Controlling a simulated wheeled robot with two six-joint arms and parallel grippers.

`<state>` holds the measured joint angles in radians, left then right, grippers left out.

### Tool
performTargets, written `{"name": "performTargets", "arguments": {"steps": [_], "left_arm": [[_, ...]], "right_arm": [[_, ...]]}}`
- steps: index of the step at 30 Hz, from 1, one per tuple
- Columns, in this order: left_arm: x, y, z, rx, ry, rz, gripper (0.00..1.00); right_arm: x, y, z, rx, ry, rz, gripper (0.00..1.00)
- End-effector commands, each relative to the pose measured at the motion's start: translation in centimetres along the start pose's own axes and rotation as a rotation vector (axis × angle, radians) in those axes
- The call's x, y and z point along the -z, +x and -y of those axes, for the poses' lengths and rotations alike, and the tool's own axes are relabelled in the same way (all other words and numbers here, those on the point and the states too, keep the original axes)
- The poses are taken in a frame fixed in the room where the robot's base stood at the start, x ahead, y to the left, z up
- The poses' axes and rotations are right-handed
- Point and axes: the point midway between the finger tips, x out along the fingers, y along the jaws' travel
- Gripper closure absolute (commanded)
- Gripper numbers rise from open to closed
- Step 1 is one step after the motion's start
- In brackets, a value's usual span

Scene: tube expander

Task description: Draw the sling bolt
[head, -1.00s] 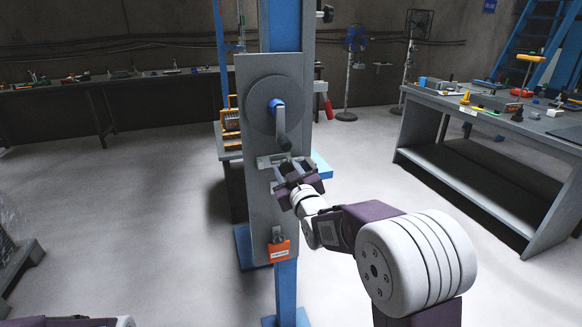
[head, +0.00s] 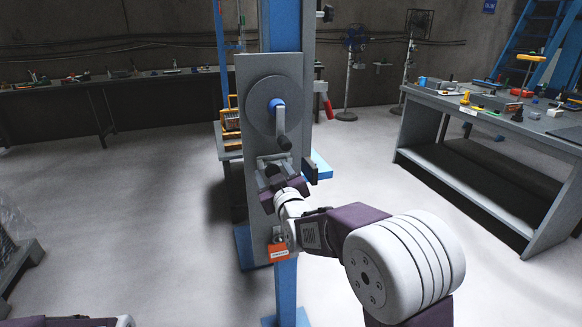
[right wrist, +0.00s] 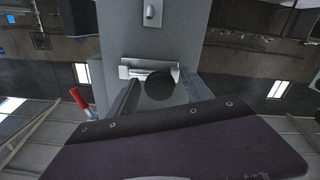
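The sling bolt sits in a light metal bracket (right wrist: 150,70) on the grey upright panel (head: 256,215), below the crank disc. Its dark round knob (right wrist: 158,85) shows between my right fingers in the right wrist view. My right gripper (head: 273,174) is at this bracket in the head view and hides much of it. Its two fingers stand apart on either side of the knob, with a narrow gap seeming to show. Whether they touch it farther in is unclear. My left gripper is out of view.
A grey disc with a crank handle (head: 281,125) is above the bracket. An orange padlock (head: 278,251) hangs below my right wrist. A dark block (head: 310,171) juts from the panel's right edge. A workbench (head: 480,110) stands at right; open floor lies at left.

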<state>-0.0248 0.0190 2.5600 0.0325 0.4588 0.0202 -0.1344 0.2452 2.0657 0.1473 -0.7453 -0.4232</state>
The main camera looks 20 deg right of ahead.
Motion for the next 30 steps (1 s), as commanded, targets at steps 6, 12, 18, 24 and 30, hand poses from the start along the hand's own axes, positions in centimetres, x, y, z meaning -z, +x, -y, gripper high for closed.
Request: {"name": "performTargets", "arguments": {"steps": [6,12,18,24,30], "left_arm": [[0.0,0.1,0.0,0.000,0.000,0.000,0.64],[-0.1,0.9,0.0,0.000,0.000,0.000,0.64],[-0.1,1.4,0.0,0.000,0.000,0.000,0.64],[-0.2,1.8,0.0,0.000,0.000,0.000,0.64],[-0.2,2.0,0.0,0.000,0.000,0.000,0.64]], "right_arm": [[0.0,-0.1,0.0,-0.001,0.000,-0.001,0.42],[-0.1,-2.0,0.0,0.000,0.001,-0.002,0.42],[0.0,-4.0,0.0,-0.001,0.001,-0.002,0.42],[0.0,-5.9,0.0,-0.001,0.000,-0.002,0.42],[0.0,-7.0,0.0,0.000,0.000,-0.001,0.42]]}}
